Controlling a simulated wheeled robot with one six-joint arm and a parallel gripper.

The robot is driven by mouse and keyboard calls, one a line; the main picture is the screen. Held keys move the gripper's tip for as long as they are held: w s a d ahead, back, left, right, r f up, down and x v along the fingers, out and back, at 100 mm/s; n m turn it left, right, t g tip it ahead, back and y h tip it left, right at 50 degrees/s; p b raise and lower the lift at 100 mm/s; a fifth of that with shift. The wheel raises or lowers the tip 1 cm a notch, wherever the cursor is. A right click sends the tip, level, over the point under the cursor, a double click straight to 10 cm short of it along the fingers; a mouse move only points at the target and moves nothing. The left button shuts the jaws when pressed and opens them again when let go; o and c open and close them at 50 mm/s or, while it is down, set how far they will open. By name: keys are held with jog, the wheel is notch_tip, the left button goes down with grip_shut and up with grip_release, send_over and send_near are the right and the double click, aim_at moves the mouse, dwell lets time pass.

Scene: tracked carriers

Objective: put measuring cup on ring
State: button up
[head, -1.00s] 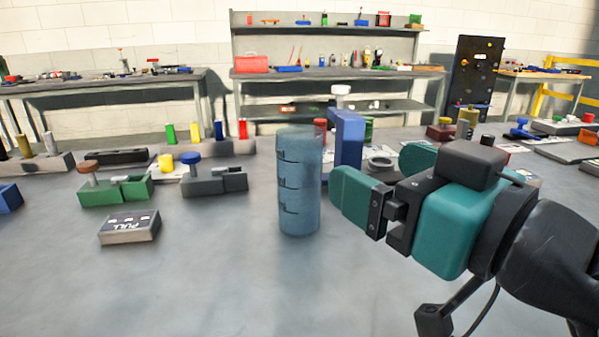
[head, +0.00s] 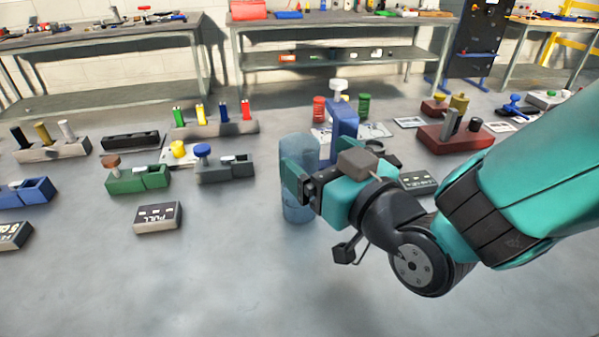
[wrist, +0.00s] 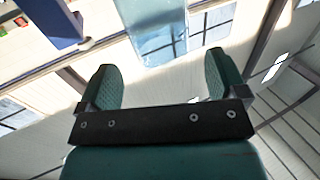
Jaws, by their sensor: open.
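The measuring cup (head: 298,208) is a translucent blue cylinder, upright on the grey floor or tabletop near the middle of the head view. My gripper (head: 303,160) is at the cup's right side, with one finger overlapping it in the picture. In the wrist view the cup (wrist: 162,35) lies just ahead of and between the spread fingertips (wrist: 160,65). The jaws are open, and I see no grip on the cup. A dark round piece (head: 384,150), possibly the ring, shows partly behind my gripper.
A blue upright block (head: 343,119) stands just behind the cup. Green (head: 124,183) and grey (head: 213,173) holders and a labelled box (head: 158,217) are to the left. A red block (head: 455,138) is to the right. The front surface is clear.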

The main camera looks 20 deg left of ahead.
jog(key=p+x, duration=0.3)
jog(key=x, duration=0.1)
jog(key=shift+a+r, duration=0.1)
jog(key=shift+a, duration=0.15)
jog(key=shift+w+a, duration=0.2)
jog(key=shift+a, duration=0.05)
jog(key=shift+c, duration=0.5)
jog(key=c, duration=1.3)
